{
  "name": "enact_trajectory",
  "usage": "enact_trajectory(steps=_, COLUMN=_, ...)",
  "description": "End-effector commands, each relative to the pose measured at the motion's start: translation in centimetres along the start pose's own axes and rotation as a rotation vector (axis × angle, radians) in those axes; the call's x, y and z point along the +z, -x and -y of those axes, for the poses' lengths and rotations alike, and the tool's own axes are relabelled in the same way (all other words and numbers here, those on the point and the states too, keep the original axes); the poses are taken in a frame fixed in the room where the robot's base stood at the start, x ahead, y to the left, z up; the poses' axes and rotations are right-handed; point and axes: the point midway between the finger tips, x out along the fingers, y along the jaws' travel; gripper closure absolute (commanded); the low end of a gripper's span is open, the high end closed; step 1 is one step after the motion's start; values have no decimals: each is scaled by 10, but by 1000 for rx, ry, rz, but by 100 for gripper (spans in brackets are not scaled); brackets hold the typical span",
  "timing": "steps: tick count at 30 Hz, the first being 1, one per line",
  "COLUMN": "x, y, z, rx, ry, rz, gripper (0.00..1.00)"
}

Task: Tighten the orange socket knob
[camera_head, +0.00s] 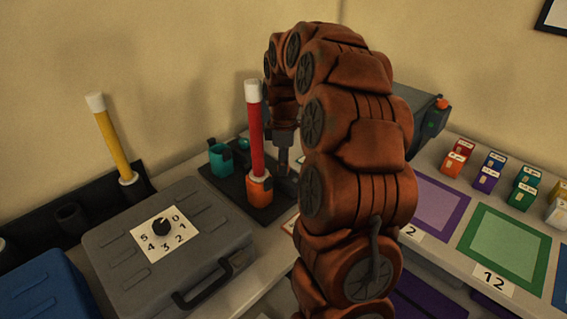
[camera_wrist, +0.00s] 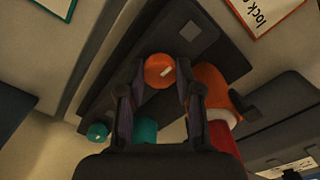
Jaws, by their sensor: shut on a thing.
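The orange socket (camera_head: 260,190) stands on a dark base plate, with a red tube (camera_head: 256,130) with a white top upright in it. In the wrist view the orange socket (camera_wrist: 215,82) is right of my fingers. The round orange knob (camera_wrist: 160,71), with a pale mark on its face, sits between my fingertips. My gripper (camera_wrist: 157,88) is shut on this knob from both sides. In the head view my gripper (camera_head: 284,165) is just right of the red tube, partly behind my arm. The knob is hidden there.
A teal socket (camera_head: 221,160) stands empty behind the orange one. Coloured mats and small boxes lie at right.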

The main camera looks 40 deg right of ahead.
Motion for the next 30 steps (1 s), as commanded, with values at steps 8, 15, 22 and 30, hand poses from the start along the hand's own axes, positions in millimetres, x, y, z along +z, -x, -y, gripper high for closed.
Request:
enact_trajectory(steps=8, x=0, y=-1, z=0, rx=2, ry=-183, rz=1, gripper=100)
enact_trajectory(steps=15, x=0, y=-1, z=-1, rx=4, ry=-408, rz=0, gripper=100)
enact_trajectory(steps=22, x=0, y=-1, z=-1, rx=4, ry=-628, rz=-3, gripper=100)
enact_trajectory(steps=30, x=0, y=-1, z=0, rx=2, ry=-884, rz=-1, gripper=100)
